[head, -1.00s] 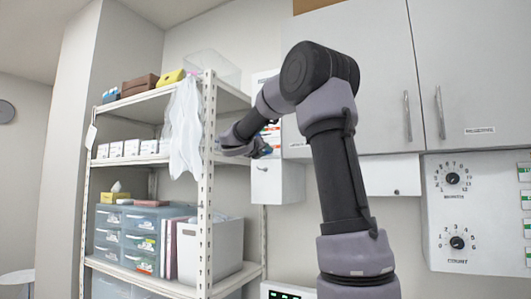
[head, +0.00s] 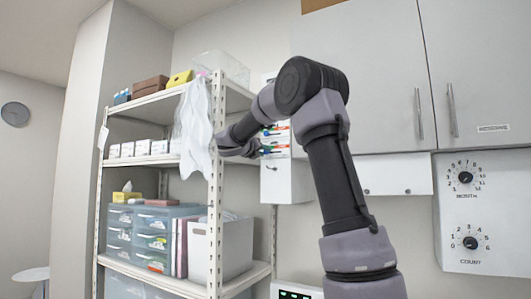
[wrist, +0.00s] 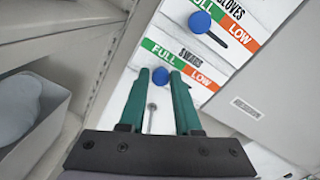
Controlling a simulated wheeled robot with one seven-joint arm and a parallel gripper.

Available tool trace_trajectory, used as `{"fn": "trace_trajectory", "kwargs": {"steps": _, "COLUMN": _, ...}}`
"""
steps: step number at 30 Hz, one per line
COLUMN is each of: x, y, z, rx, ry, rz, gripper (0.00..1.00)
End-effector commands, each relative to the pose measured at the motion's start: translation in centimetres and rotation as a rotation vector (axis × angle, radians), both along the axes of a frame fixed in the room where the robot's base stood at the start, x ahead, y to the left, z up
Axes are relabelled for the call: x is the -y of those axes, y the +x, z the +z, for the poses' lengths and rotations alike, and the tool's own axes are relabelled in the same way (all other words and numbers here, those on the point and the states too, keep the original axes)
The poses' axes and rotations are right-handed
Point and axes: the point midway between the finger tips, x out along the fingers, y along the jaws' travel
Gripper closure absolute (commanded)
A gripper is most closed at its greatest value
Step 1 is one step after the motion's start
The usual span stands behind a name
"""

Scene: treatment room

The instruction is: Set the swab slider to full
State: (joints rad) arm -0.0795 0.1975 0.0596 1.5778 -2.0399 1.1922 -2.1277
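The swab slider has a round blue knob (wrist: 160,76) below the SWABS label (wrist: 192,60), whose green FULL part is at left and red-orange LOW part at right. The knob shows between the two teal fingertips of my gripper (wrist: 161,73) in the wrist view. The fingers stand apart, with the knob narrower than the gap. I cannot tell whether either finger touches it. The slider's slot is hidden, probably behind the right finger. In the head view my gripper (head: 255,148) is small, in front of the labelled panel (head: 276,134) beside the shelf.
A gloves slider with another blue knob (wrist: 199,22) lies just above. A metal pin (wrist: 152,108) sticks out below the swab knob. The shelving rack (head: 216,200) with a white bag (head: 194,130) stands close at left. Wall cabinets (head: 380,90) are at right.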

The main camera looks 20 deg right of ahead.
Motion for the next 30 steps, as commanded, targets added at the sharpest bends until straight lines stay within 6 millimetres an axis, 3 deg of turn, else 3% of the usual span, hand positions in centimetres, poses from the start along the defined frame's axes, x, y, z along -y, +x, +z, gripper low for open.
{"fn": "trace_trajectory", "kwargs": {"steps": 1, "x": -0.3, "y": 0.1, "z": 0.0, "rx": -0.001, "ry": -0.002, "rz": 0.006, "gripper": 0.49}}
{"fn": "trace_trajectory", "kwargs": {"steps": 2, "x": -0.3, "y": 0.1, "z": 0.0, "rx": -0.001, "ry": -0.002, "rz": 0.006, "gripper": 0.42}}
{"fn": "trace_trajectory", "kwargs": {"steps": 14, "x": -0.6, "y": -0.4, "z": 0.0, "rx": -0.001, "ry": 0.001, "rz": 0.002, "gripper": 0.42}}
{"fn": "trace_trajectory", "kwargs": {"steps": 30, "x": -7.7, "y": -6.3, "z": 0.0, "rx": 0.001, "ry": -0.001, "rz": 0.005, "gripper": 0.42}}
